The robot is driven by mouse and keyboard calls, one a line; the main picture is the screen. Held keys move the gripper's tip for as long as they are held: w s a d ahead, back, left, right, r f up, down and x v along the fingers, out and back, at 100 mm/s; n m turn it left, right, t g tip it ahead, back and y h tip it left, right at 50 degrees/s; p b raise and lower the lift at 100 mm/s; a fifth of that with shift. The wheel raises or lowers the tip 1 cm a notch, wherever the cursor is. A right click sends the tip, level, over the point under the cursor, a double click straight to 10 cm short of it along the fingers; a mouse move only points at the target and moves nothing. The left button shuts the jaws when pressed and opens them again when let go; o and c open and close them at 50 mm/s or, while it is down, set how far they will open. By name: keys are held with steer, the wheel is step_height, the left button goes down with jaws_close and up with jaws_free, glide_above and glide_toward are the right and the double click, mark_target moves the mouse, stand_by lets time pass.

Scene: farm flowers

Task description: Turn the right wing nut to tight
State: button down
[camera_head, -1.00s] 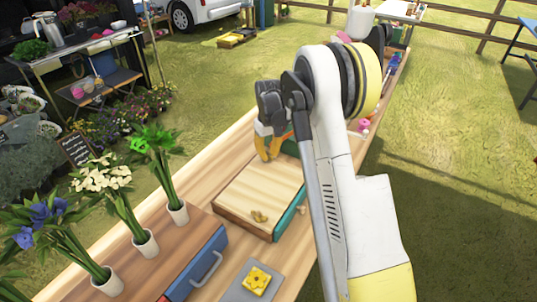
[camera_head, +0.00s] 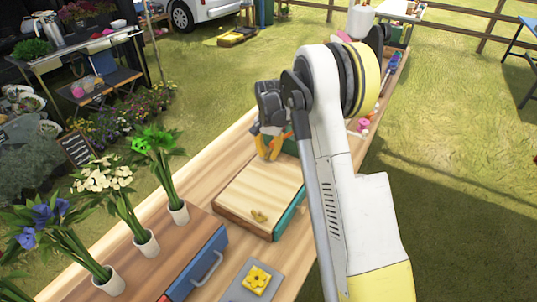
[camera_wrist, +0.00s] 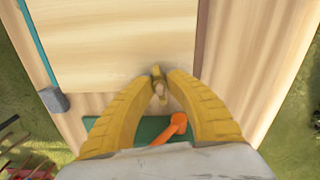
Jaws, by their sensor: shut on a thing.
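A pale wooden board (camera_head: 262,192), like a press lid, lies on the long wooden table. One brass wing nut (camera_head: 259,216) sits at its near end, away from my gripper. My gripper (camera_head: 268,156) has yellow fingers and points down at the board's far end. In the wrist view, my gripper (camera_wrist: 159,76) has its fingertips closed around another small brass wing nut (camera_wrist: 158,88) at the board's edge. The fingers partly hide this nut, and I cannot tell how tight it is.
An orange lever (camera_wrist: 178,122) on a green thing (camera_wrist: 150,130) lies just past the board's edge. A teal strip (camera_wrist: 36,48) runs along the board's side. A blue drawer box (camera_head: 205,262), a yellow flower tile (camera_head: 257,280) and potted flowers (camera_head: 146,243) stand nearer.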

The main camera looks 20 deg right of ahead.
steer(key=m, duration=0.5)
steer(key=shift+m, duration=0.3)
steer(key=m, duration=0.4)
steer(key=shift+m, duration=0.3)
steer(key=m, duration=0.9)
steer(key=shift+m, duration=0.4)
steer(key=c, duration=1.3)
jaws_free()
